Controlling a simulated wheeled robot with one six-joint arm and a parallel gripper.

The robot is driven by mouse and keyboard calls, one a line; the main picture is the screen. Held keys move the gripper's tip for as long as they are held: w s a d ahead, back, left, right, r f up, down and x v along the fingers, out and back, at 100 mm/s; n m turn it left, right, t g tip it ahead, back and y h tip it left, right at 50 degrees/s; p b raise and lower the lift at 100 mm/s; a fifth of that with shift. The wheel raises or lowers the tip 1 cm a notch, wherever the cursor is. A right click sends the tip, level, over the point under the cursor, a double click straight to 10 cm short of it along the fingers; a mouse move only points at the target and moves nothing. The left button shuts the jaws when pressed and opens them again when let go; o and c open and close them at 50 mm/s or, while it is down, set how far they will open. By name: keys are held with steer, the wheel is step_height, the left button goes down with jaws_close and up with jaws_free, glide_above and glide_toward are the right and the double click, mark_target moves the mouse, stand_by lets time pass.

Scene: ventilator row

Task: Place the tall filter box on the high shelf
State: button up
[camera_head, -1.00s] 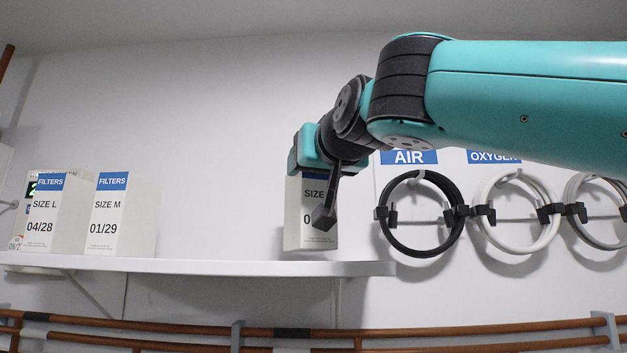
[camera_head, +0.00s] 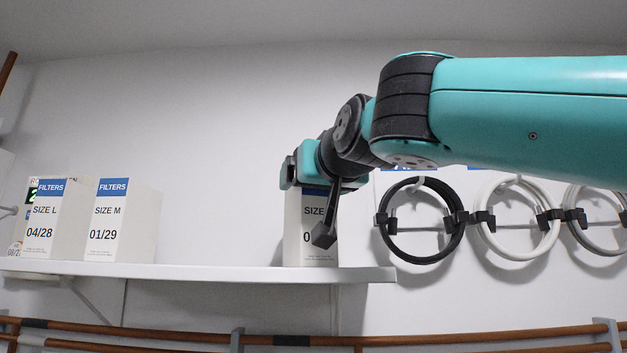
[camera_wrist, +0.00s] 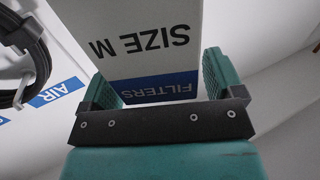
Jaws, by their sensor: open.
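The filter box (camera_head: 313,258) in my gripper's reach is white with a blue band and reads "SIZE M" in the wrist view (camera_wrist: 150,45). It stands upright at the right end of the high white shelf (camera_head: 210,273) and appears to rest on it. My gripper (camera_wrist: 160,72) is open, with one teal finger on each side of the box's upper part. I cannot tell whether either finger touches the box.
Two more filter boxes, size L (camera_head: 42,222) and size M (camera_head: 108,225), stand at the shelf's left. The shelf between them and the right box is clear. Black (camera_head: 398,240) and white (camera_head: 510,248) coiled hoses hang to the right. Brown rails (camera_head: 420,343) run below.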

steer(key=b+v, duration=0.5)
steer(key=v, duration=0.7)
